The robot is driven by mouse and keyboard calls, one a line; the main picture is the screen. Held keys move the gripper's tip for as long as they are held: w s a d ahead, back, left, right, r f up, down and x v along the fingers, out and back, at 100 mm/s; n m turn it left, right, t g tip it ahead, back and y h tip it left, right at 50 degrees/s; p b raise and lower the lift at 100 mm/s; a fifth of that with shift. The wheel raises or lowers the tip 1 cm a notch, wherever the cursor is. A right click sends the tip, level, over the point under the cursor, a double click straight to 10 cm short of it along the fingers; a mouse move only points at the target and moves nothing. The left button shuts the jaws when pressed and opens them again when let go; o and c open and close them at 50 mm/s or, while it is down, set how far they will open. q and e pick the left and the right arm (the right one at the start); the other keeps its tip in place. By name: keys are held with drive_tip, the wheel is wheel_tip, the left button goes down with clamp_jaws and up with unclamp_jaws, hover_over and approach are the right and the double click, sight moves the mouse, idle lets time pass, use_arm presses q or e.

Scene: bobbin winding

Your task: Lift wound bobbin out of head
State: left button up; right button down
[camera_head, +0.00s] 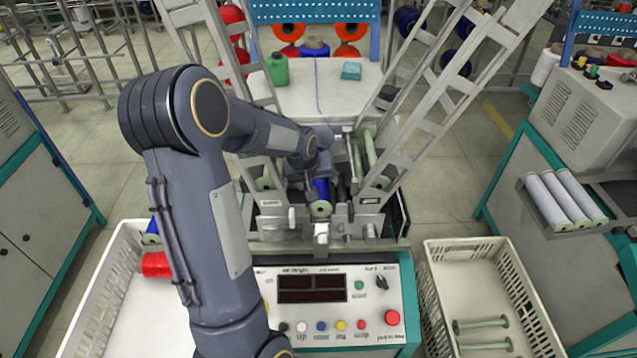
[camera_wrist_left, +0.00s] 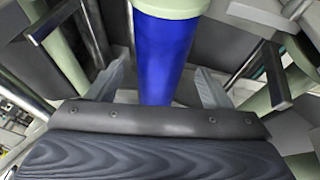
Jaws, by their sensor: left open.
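The wound bobbin (camera_head: 321,191) is blue with a pale green flange and sits in the winding head (camera_head: 345,215) at the middle of the machine. In the left wrist view the blue bobbin (camera_wrist_left: 165,55) stands large between the two grey fingers. My left gripper (camera_wrist_left: 157,85) is open, with one finger on each side of the bobbin and visible gaps to both. In the head view my left arm reaches over from the left and its wrist hides most of the gripper and part of the bobbin. My right gripper is in neither view.
A white crate (camera_head: 100,300) at left holds a red bobbin (camera_head: 155,265) and a blue one. A crate (camera_head: 437,300) at right holds green empty bobbins (camera_head: 482,325). Slanted metal frames (camera_head: 430,110) rise beside the head. The control panel (camera_head: 335,300) is in front.

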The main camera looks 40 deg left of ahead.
use_arm(q)
drive_tip(key=shift+x, duration=1.3)
drive_tip(key=shift+c, duration=0.2)
drive_tip(key=c, duration=1.2)
drive_tip(key=shift+o, duration=0.2)
drive_tip(key=shift+r, duration=0.1)
drive_tip(key=shift+s+d+r, duration=0.15)
drive_tip(key=shift+s, duration=0.05)
drive_tip(key=shift+r, duration=0.1)
wheel_tip(320, 180, up, 17)
drive_tip(key=p, duration=1.1)
